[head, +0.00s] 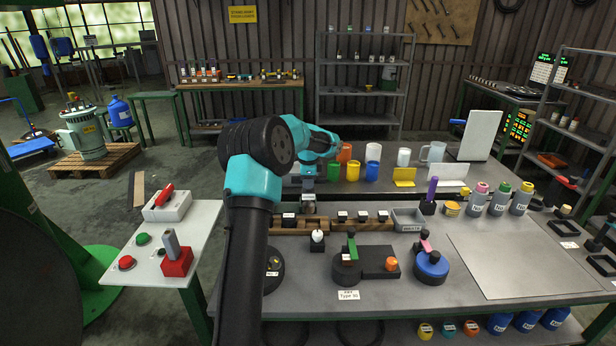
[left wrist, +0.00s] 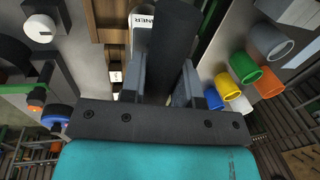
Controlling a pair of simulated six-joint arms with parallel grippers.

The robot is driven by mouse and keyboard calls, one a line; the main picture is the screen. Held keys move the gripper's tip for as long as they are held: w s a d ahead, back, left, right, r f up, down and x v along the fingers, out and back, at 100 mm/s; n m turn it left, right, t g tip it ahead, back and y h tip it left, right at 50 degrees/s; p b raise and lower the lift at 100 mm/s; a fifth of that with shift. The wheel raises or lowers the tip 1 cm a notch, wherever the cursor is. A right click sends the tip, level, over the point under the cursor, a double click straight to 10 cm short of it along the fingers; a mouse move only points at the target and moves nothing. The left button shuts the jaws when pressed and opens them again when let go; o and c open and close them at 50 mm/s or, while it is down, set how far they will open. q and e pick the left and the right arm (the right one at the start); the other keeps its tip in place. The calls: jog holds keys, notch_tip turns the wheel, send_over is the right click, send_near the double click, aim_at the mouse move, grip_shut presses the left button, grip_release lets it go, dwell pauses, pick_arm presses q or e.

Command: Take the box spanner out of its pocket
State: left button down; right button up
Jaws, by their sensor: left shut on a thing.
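My left gripper (head: 308,190) points down over the left part of the wooden rack (head: 318,223) on the bench. In the left wrist view, its two grey fingers (left wrist: 160,84) are shut on a dark, thick cylinder, the box spanner (left wrist: 166,45). A white label (left wrist: 144,22) with letters ending in "NNER" shows beside the spanner, on the rack. The spanner's lower end is hidden, so I cannot tell whether it is still inside its pocket. My right gripper is in neither view.
Right of the rack stands a grey bin (head: 408,220). Several coloured cups (head: 353,171) stand behind. A black fixture (head: 380,262) and a blue round part (head: 431,267) sit in front. A bare grey plate (head: 520,263) lies at the right.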

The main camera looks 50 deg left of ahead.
pick_arm(q)
jog(key=s+d, duration=0.6)
jog(key=shift+d+r, duration=0.35)
jog(key=shift+r, duration=0.1)
jog(key=shift+w+r, duration=0.1)
jog(key=shift+w, duration=0.05)
